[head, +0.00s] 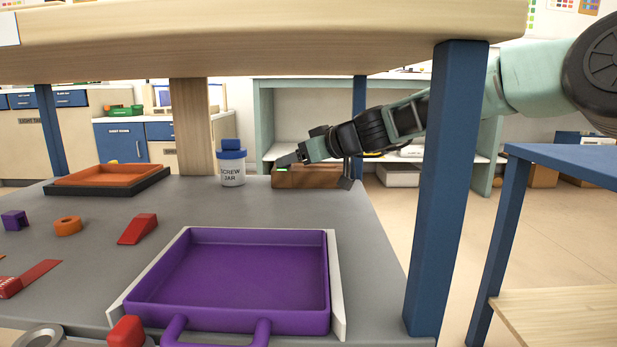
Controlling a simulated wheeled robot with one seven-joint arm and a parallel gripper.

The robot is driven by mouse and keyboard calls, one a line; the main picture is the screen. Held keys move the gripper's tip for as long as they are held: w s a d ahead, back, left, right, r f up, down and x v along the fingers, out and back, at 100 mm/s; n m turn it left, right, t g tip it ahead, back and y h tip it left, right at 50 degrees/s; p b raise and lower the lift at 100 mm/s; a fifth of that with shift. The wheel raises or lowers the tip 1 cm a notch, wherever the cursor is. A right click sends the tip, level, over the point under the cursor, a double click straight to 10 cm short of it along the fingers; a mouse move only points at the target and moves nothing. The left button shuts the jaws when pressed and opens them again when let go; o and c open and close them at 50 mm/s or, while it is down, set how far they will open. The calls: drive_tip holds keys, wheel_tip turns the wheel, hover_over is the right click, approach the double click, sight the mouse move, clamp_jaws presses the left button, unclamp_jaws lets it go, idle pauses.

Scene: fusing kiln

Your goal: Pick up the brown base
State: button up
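The brown base (305,180) is a low wooden-looking block at the back right of the grey worktop, right of the white screw jar. My gripper (316,172) reaches in from the right, behind the blue post, and is at the base. One finger, with a green light, is at the base's left part. A dark finger is at its right end. The fingers look spread apart, with the base between or just behind them. I cannot tell whether they touch it. My gripper hides part of the base's top and right end.
A screw jar (231,165) with a blue lid stands close left of the base. A purple tray (235,318) fills the front; an orange tray (108,175) is back left. A blue post (447,190) and wooden shelf (270,38) frame the worktop. Small parts lie at left.

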drive_tip(key=shift+x, duration=2.45)
drive_tip(key=c, duration=1.3)
drive_tip(key=shift+c, duration=0.4)
